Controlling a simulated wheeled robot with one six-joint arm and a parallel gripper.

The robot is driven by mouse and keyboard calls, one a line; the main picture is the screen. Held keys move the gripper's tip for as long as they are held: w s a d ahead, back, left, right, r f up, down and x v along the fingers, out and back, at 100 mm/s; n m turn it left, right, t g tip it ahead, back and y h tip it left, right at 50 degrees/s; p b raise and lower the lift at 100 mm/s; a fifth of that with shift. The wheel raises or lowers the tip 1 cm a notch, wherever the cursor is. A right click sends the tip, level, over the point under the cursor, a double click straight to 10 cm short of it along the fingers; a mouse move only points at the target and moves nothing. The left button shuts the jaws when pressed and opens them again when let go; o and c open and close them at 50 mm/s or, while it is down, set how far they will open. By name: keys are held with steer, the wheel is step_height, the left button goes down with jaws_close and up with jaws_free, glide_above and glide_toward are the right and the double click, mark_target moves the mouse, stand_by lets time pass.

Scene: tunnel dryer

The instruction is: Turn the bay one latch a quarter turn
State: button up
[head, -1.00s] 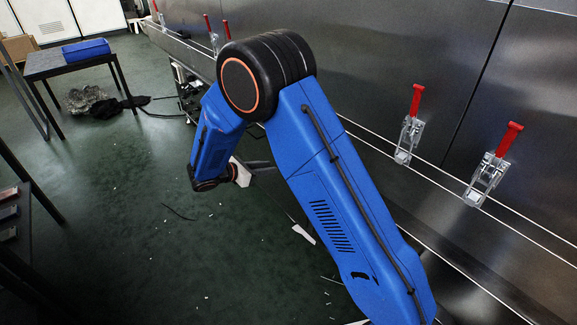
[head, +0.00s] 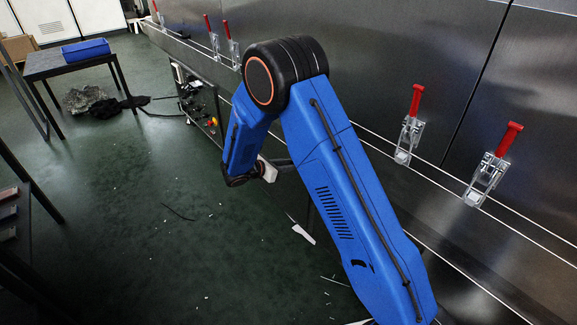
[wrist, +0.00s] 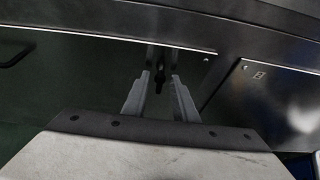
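In the wrist view my gripper (wrist: 161,78) is open, with its two grey fingers apart. A small dark fitting (wrist: 159,85), possibly the bay one latch, shows between and beyond the fingertips; its shape is too dark to read and I cannot tell whether they touch. In the head view my wrist end is low beside the dryer's side, with the fingers partly hidden. Red-handled clamps stand along the dryer ledge, including a near one (head: 489,172) and another (head: 411,132). No bay label is readable.
The steel dryer wall (head: 400,50) runs along the right. A panel with a small label (wrist: 258,76) is at right in the wrist view. The green floor between is mostly open, with scattered scraps.

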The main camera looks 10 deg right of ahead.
jaws_close()
steer(key=m+t, duration=0.2)
steer(key=m, duration=0.2)
steer(key=m+t, duration=0.3)
steer(key=m, duration=0.2)
steer(key=s+f+m+t, duration=0.1)
steer(key=m+t, duration=0.1)
steer(key=m, duration=0.2)
steer(key=shift+d+f, duration=0.1)
steer(key=shift+d, duration=0.2)
stand_by(0.6)
steer(key=shift+m, duration=0.3)
